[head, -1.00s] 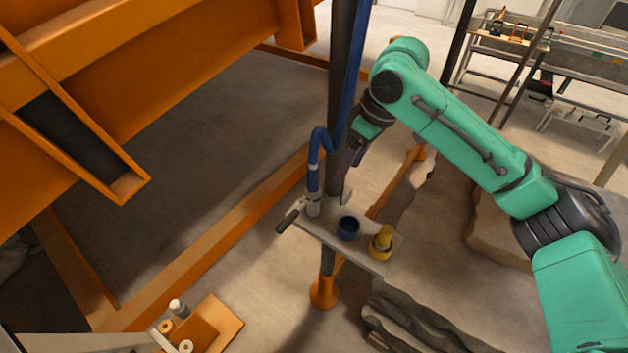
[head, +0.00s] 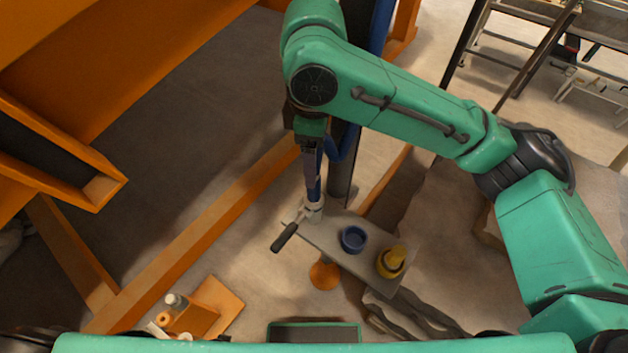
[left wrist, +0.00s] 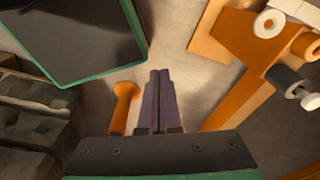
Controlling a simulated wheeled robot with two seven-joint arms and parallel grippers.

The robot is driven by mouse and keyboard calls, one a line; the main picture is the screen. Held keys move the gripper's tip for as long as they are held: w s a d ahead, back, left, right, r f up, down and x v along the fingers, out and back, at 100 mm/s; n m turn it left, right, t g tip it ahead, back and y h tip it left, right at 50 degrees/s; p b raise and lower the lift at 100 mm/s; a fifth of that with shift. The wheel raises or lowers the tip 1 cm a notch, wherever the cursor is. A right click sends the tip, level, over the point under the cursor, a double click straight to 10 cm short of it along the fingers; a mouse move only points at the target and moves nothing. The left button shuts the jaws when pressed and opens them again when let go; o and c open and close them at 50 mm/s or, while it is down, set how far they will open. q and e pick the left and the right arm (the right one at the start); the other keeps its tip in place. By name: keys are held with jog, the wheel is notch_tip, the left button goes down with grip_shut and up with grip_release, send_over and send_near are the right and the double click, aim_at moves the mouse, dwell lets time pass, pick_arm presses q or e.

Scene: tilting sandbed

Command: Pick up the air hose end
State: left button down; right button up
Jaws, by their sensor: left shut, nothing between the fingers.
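The blue air hose (head: 343,146) hangs along a dark post, and its pale end fitting (head: 313,211) stands at the left end of a small grey shelf (head: 335,237). My right gripper (head: 313,180) points down just above this fitting, in front of the hose. It overlaps the hose, so I cannot tell whether its fingers are open or shut, or touch the hose. My left gripper (left wrist: 159,75) is shut and empty in the left wrist view, away from the hose, and does not show in the head view.
The shelf carries a blue cup (head: 353,239) and a yellow piece (head: 391,261); a black handle (head: 285,237) sticks out at its left. Orange beams (head: 190,240) stand to the left. In the left wrist view, an orange bracket (left wrist: 255,70) with rings lies right of my fingers.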

jog(key=f, duration=0.3)
jog(key=shift+s+f, duration=0.15)
jog(key=shift+s, duration=0.15)
jog(key=f+p, duration=0.1)
jog(key=f, duration=0.2)
jog(key=w+f+p, duration=0.1)
jog(key=f, duration=0.1)
jog(key=shift+f, duration=0.6)
jog(key=shift+s, duration=0.15)
jog(key=shift+c, duration=0.5)
pick_arm(q)
jog(key=shift+s+r, duration=0.2)
jog(key=shift+r, duration=0.45)
jog(key=shift+s+r, duration=0.2)
jog(key=shift+r, duration=0.4)
pick_arm(e)
grip_shut()
